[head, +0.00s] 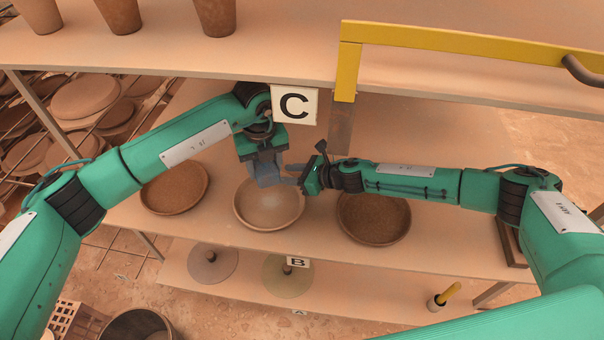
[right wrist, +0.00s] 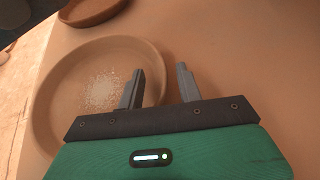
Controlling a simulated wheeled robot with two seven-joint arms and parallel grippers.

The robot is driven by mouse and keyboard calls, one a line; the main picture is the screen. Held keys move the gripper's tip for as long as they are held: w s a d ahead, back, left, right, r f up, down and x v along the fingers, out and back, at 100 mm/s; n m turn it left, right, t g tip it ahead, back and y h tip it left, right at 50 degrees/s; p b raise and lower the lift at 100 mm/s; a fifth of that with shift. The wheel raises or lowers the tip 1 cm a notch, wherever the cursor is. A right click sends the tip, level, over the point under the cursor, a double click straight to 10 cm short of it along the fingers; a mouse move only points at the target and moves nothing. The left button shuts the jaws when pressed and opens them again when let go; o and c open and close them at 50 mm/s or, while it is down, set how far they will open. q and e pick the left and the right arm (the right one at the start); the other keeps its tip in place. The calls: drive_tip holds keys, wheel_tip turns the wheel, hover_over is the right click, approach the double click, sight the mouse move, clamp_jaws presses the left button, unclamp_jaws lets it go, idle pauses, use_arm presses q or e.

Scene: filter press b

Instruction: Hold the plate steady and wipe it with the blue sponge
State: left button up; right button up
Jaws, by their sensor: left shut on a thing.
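The plate (head: 270,215) is a shallow, light clay dish in the middle of a row of three on the shelf, with a pale dusty patch inside. It also shows in the right wrist view (right wrist: 55,105). My left gripper (head: 266,174) is over the plate's back part, shut on a blue-grey block that looks like the blue sponge (head: 267,172); finger and sponge edges are hard to separate. My right gripper (head: 290,174) is beside it, above the plate's back right rim.
Brown-filled dishes stand left (head: 174,188) and right (head: 373,218) of the plate. A C sign (head: 294,104) and a yellow rail (head: 440,42) are close above my grippers. The upper shelf holds pots (head: 215,15). A lower shelf has flat discs (head: 288,275).

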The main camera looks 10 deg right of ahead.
drive_tip(key=shift+w+a+f, duration=0.15)
drive_tip(key=shift+w+a, duration=0.05)
drive_tip(key=shift+a, duration=0.15)
clamp_jaws()
idle(0.3)
